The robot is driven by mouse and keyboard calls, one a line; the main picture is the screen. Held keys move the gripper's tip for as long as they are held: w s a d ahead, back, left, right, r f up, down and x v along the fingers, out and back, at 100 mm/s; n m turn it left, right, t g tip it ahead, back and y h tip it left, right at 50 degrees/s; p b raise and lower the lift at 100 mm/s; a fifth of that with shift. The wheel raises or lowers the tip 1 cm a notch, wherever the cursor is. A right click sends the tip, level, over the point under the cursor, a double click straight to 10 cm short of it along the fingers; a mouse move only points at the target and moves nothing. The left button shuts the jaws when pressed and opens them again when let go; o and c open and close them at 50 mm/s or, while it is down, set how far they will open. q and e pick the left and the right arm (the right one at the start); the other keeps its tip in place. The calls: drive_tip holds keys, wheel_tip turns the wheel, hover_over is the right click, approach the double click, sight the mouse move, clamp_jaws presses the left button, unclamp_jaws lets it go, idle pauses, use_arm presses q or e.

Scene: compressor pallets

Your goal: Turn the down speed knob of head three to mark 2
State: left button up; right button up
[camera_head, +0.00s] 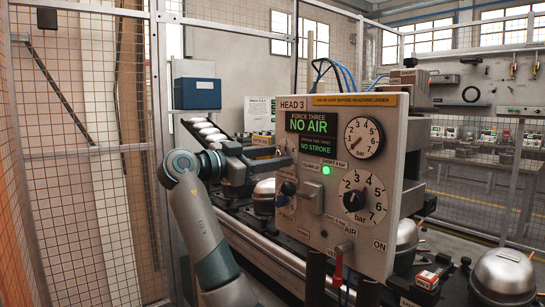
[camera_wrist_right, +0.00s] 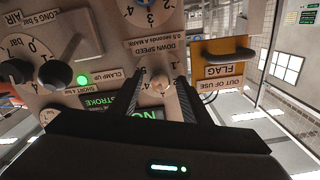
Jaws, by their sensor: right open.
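The head three panel (camera_head: 335,230) stands upright at the middle of the head view. My right gripper (camera_head: 276,160) is at the panel's left part, partly covering it. In the right wrist view, upside down, my open right gripper (camera_wrist_right: 160,98) has one finger on each side of a small pale knob (camera_wrist_right: 160,85). Finger contact with the knob cannot be told. The DOWN SPEED label (camera_wrist_right: 160,49) lies between this knob and a blue numbered dial (camera_wrist_right: 150,10). I cannot tell which of the two it names, nor read a pointer's mark. My left gripper is out of view.
A yellow out-of-use flag plate (camera_wrist_right: 218,68) with a projecting handle is beside the fingers. A black pressure knob (camera_head: 354,201), a gauge (camera_head: 364,138) and a red-handled air lever (camera_head: 339,262) are on the panel. Domed compressors (camera_head: 502,275) stand below. Wire fencing (camera_head: 80,160) closes the left.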

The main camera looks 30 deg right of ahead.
drive_tip(key=c, duration=1)
drive_tip(key=shift+c, duration=0.2)
